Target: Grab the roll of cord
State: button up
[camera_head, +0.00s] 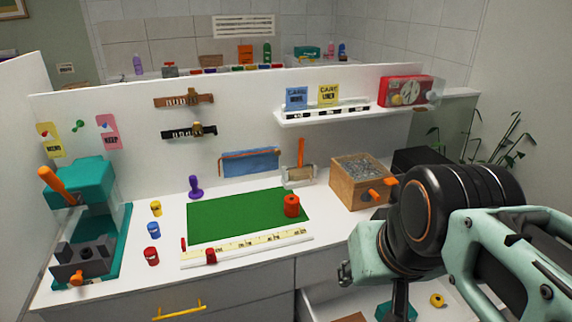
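Several small spools that could be rolls of cord stand on the white worktop. They are a yellow one (155,208), a blue one (153,230) and a red one (151,256) at the left, and an orange-red one (291,206) on the green mat (232,217). A small yellow ring-shaped roll (437,300) lies low at the right, in what looks like an open drawer. I cannot tell which is the roll of cord. My arm fills the lower right, left of and above the yellow ring. Its fingertips cannot be made out, and I see nothing held.
A teal machine (78,192) with an orange handle stands at the left. A shelf (320,117) holds cards and a red case (405,91).

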aim_at(291, 201)
jog(key=j+z, duration=0.55)
jog(key=j, duration=0.15)
jog(key=i+j+z, duration=0.1)
jog(key=j+z, duration=0.15)
jog(key=i+j+z, duration=0.1)
jog(key=j+z, duration=0.15)
jog(key=j, duration=0.15)
